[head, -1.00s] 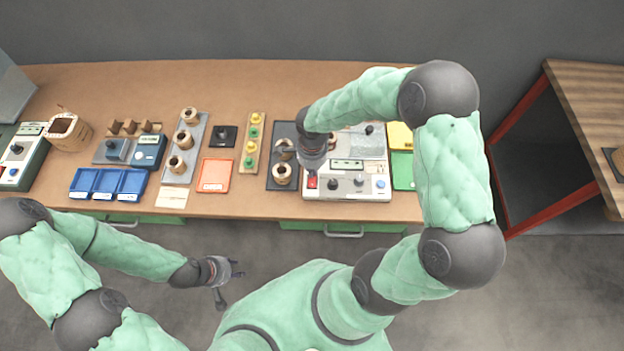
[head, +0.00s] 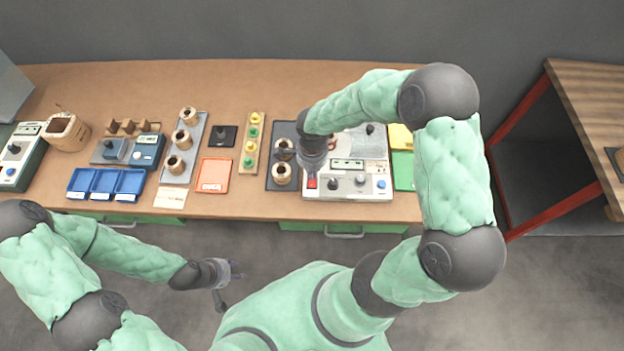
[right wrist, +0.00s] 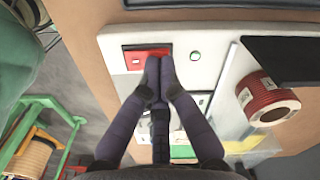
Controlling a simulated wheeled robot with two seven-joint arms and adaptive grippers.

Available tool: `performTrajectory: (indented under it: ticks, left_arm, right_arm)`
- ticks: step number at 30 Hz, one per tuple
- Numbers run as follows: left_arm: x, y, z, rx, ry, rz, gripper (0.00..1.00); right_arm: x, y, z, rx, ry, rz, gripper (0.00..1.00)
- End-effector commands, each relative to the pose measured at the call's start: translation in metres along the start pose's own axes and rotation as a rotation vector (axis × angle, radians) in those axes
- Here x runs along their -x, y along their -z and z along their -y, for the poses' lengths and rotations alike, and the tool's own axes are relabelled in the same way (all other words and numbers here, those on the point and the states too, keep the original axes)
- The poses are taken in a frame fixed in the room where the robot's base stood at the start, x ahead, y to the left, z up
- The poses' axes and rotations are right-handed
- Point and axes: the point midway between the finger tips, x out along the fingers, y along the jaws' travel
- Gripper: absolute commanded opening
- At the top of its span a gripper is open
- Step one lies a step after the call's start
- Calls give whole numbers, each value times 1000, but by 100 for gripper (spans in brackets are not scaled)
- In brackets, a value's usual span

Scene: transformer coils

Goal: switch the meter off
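The meter (head: 347,190) is a pale box at the right of the bench, with a small display, dark knobs, a blue button and a red switch (head: 312,183) at its front left corner. My right gripper (head: 313,166) points down over that corner. In the right wrist view the red switch (right wrist: 145,54) lies at the tips of my right gripper (right wrist: 158,70), whose fingers are together with nothing visible between them. They partly cover the switch; I cannot tell whether they touch it. My left gripper (head: 230,285) is open and empty, in front of the bench.
A dark tray with coils (head: 281,174) stands just left of the meter, and a green mat (head: 403,170) lies to its right. Blue bins (head: 107,183), an orange tray (head: 214,175) and a far-left green-cased device (head: 17,163) are further off. A red-legged table (head: 590,95) stands at right.

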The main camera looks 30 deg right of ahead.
Motion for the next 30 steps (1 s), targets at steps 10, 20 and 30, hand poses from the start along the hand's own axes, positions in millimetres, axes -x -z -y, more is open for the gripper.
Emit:
performTrajectory:
  ticks: [10,20,30]
  left_arm:
    - [-4,0,2,0,0,0,40]
    - [4,0,-1,0,0,0,40]
    - [16,-1,-6,0,0,0,40]
  right_arm:
    - [-4,0,0,0,0,0,0]
    - [10,0,0,0,1,0,0]
    - [33,0,0,1,0,0,0]
